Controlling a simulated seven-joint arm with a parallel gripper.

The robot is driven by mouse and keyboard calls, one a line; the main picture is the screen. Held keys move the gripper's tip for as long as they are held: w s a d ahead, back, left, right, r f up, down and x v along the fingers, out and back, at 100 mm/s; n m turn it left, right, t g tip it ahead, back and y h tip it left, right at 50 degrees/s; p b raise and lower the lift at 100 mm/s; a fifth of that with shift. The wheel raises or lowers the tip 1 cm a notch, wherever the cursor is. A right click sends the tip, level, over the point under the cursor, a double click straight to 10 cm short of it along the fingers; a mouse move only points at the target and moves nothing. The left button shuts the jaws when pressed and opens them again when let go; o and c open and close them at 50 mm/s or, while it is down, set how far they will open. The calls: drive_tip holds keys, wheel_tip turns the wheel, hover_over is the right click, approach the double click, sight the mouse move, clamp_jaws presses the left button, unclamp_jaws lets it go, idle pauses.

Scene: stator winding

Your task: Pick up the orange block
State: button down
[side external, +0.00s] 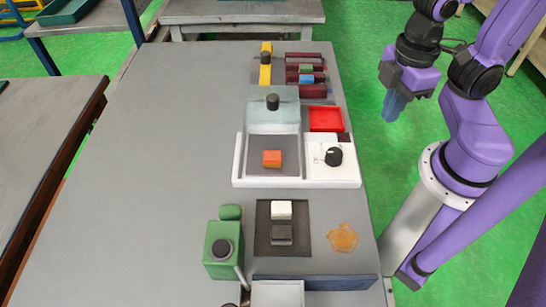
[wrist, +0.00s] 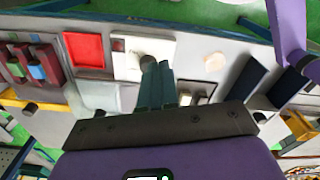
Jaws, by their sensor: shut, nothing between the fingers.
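The orange block (side external: 272,159) sits on a dark grey pad in the left part of a white tray (side external: 237,165) in the side view. I cannot make it out in the wrist view, where my gripper covers part of the tray (wrist: 128,68). My gripper (side external: 393,107) is high and to the right of the table, well apart from the block. Its blue-green fingers point down. In the wrist view the fingers (wrist: 157,85) are together with nothing between them.
A grey-blue box with a black knob (side external: 273,108) stands just behind the block. A black knob (side external: 333,156) is to its right, and a red tray (side external: 325,119) lies behind that. A green device (side external: 222,250) stands in front. The table's left side is clear.

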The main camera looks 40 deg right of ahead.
drive_tip(key=shift+c, duration=2.4)
unclamp_jaws()
wheel_tip(320, 180, up, 3)
drive_tip(key=m, duration=2.1)
hover_over(273, 155)
drive_tip(key=shift+m, duration=0.3)
wheel_tip(273, 155, down, 11)
drive_tip(key=shift+s+r, duration=0.1)
drive_tip(key=shift+r, duration=0.05)
drive_tip(key=shift+f, duration=3.35)
